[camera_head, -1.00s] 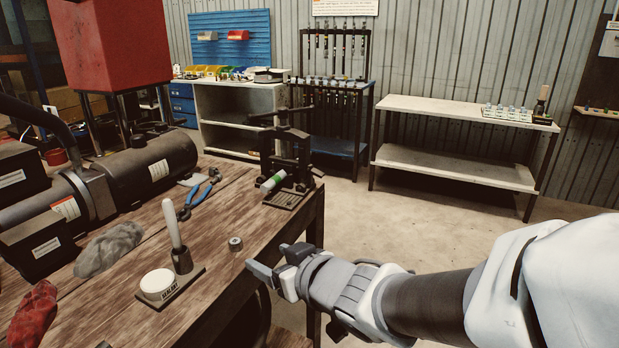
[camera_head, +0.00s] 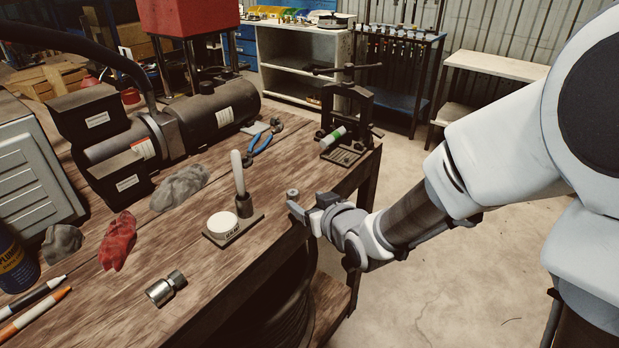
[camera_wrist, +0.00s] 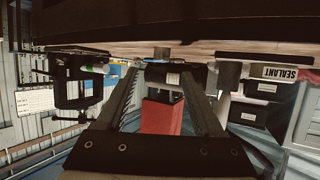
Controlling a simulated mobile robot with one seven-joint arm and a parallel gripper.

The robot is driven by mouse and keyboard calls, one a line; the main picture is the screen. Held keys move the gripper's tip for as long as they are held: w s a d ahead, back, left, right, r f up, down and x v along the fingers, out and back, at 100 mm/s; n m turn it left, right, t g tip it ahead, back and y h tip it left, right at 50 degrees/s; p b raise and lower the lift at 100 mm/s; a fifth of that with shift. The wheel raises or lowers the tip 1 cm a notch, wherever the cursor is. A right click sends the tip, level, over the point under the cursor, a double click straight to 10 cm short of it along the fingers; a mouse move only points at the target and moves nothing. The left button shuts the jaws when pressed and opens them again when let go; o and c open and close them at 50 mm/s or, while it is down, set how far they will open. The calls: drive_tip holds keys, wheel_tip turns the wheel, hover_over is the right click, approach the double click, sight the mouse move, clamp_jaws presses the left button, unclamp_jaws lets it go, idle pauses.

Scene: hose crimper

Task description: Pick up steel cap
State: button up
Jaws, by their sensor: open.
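The steel cap (camera_head: 292,194) is a small grey cylinder standing on the wooden workbench near its right edge. In the head view my gripper (camera_head: 306,206) is at that edge, right beside the cap, and partly covers its lower part. In the wrist view, which is upside down, the cap (camera_wrist: 161,53) hangs from the bench line at the top, between the two fingertips of my gripper (camera_wrist: 168,68). The fingers are apart with nothing held between them. Whether either finger touches the cap cannot be told.
A sealant stand (camera_head: 233,228) with a white puck and upright tube is left of the cap. A black press (camera_head: 350,115) stands at the bench's far corner.

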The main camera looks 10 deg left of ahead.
sight(296, 197)
drive_tip(key=shift+f+b+x, duration=0.1)
drive_tip(key=shift+b+x, duration=0.05)
drive_tip(key=shift+x, duration=1.4)
drive_tip(key=shift+f+b+x, duration=0.15)
drive_tip(key=shift+x, duration=1.35)
drive_tip(key=shift+s, duration=0.2)
clamp_jaws()
